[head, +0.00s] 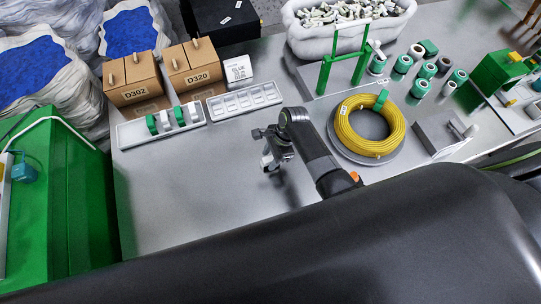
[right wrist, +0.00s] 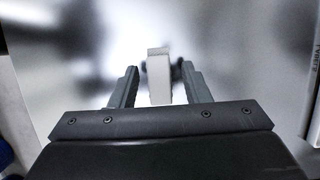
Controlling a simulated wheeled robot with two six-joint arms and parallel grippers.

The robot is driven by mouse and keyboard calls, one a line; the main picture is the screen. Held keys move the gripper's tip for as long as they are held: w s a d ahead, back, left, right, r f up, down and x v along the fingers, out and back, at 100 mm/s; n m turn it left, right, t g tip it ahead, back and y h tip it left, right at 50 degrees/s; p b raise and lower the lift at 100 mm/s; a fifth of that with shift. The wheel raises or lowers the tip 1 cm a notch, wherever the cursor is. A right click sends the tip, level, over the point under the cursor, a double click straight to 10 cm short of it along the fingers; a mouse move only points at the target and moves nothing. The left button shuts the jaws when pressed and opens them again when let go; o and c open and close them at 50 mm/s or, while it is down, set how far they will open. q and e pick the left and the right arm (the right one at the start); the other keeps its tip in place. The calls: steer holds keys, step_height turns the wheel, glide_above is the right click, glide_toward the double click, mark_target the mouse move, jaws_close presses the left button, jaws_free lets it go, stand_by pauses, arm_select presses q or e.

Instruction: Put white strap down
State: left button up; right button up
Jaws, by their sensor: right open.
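My right gripper (head: 270,163) is low over the bare grey table (head: 190,190), left of the cable coil. In the right wrist view its two fingers (right wrist: 160,72) stand apart, with the white strap (right wrist: 158,80) between them. A gap shows on each side of the strap, so the fingers do not grip it. The strap looks upright, and its lower end is hidden by the gripper body. Whether it rests on the table I cannot tell. My left gripper is not in view.
A long tray (head: 124,137) holds green and white straps, beside an empty compartment tray (head: 216,110). Boxes D302 (head: 135,90) and D320 (head: 190,75) stand behind. A yellow cable coil (head: 345,130) lies right of my arm. The table's left front is clear.

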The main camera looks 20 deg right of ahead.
steer(key=v, duration=1.2)
steer(key=shift+r+p, duration=0.15)
steer(key=shift+p, duration=0.15)
steer(key=shift+s, duration=0.1)
